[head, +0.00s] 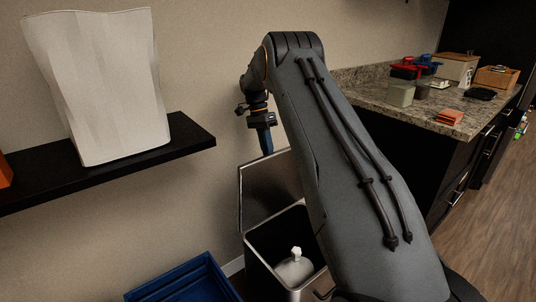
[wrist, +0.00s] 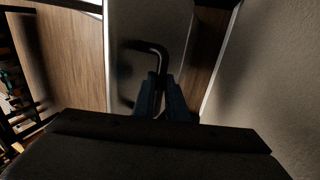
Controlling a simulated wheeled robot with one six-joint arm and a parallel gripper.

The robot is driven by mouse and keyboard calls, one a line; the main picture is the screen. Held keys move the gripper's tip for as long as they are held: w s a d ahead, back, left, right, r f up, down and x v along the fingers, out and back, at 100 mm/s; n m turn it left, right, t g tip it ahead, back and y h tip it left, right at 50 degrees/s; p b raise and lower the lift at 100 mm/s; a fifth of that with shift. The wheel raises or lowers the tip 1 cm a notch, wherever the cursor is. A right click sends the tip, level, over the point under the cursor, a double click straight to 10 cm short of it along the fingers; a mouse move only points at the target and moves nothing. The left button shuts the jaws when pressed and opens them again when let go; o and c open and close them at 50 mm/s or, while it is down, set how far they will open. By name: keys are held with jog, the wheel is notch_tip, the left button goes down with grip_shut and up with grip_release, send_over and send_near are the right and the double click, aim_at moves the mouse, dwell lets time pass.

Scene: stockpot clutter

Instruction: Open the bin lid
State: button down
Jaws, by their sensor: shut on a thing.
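The bin (head: 257,270) is a dark box with a metal rim, low in the middle of the head view. Its lid (head: 268,190) is raised steeply at the back, so the bin's mouth is open. My gripper (head: 266,146) is at the lid's upper edge, its blue fingers pointing down. In the wrist view my gripper (wrist: 160,98) is shut on a dark bent handle (wrist: 148,46) that stands out from the pale lid panel (wrist: 122,30). My arm hides the right part of the bin.
A white knotted bag (head: 294,268) is inside the bin. A blue crate (head: 185,281) is on the left, below a black shelf (head: 190,141) with a tall white vessel (head: 100,90). A granite counter (head: 425,116) with several containers stands at the right. The wall is close behind the lid.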

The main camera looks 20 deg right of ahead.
jog(key=shift+s+a+f, duration=0.1)
jog(key=shift+a+f, duration=0.05)
jog(key=shift+f, duration=0.15)
jog(key=c, duration=1.8)
grip_release()
jog(key=shift+o, duration=0.2)
jog(key=shift+r, duration=0.15)
jog(key=shift+r, duration=0.1)
jog(key=b+v, duration=0.1)
jog(key=v, duration=0.6)
jog(key=shift+w+r, duration=0.2)
jog(key=shift+r, duration=0.05)
